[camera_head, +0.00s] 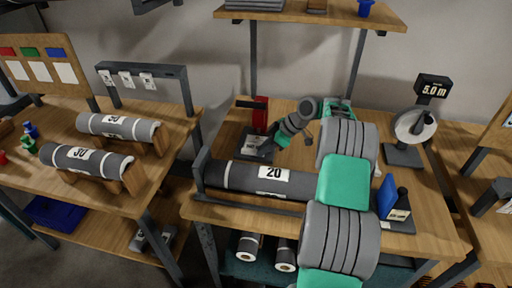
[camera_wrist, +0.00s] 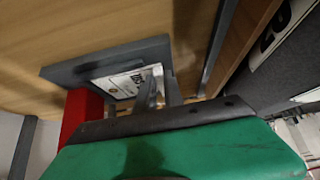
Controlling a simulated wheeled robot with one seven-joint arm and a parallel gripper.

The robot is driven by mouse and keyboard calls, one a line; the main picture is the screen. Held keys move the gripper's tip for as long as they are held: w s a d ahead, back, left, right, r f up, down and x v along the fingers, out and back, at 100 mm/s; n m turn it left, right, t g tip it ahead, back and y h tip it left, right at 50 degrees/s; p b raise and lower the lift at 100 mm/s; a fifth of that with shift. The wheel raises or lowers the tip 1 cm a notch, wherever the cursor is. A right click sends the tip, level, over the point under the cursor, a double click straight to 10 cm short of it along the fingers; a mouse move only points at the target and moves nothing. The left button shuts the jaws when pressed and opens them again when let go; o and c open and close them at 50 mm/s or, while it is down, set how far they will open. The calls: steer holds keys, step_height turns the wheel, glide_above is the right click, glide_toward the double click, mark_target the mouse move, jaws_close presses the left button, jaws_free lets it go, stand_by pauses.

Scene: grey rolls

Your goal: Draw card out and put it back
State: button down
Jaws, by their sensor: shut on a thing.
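A white card with dark print (camera_wrist: 122,82) lies at a small dark grey stand (camera_wrist: 75,68) in the wrist view. My gripper (camera_wrist: 158,90) has its fingers close together at the near edge of the card and is shut on it; the exact contact is partly hidden. In the head view, the stand (camera_head: 248,153) with the card's pale face (camera_head: 257,141) stands on the middle table, behind the long roll. My gripper (camera_head: 282,138) is just right of it, low over the table. A red upright block (camera_head: 261,113) rises at the stand's back.
A dark roll marked 20 (camera_head: 240,177) lies in front of the stand. A blue plate on a dark stand (camera_head: 387,196) and a 5.0 m gauge (camera_head: 415,125) are to the right. A shelf (camera_head: 300,15) hangs above. More rolls (camera_head: 85,162) lie on the left table.

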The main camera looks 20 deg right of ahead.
stand_by(0.4)
steer(key=shift+s, duration=0.1)
steer(key=shift+s+a+r+b, duration=0.2)
steer(key=shift+s+a+b, duration=0.45)
steer(key=shift+s+b, duration=0.2)
steer(key=shift+s+a+r+b, duration=0.15)
steer(key=shift+s+a+b, duration=0.45)
steer(key=shift+s+b, duration=0.25)
steer(key=shift+r+p, duration=2.1)
steer(key=shift+r, duration=0.4)
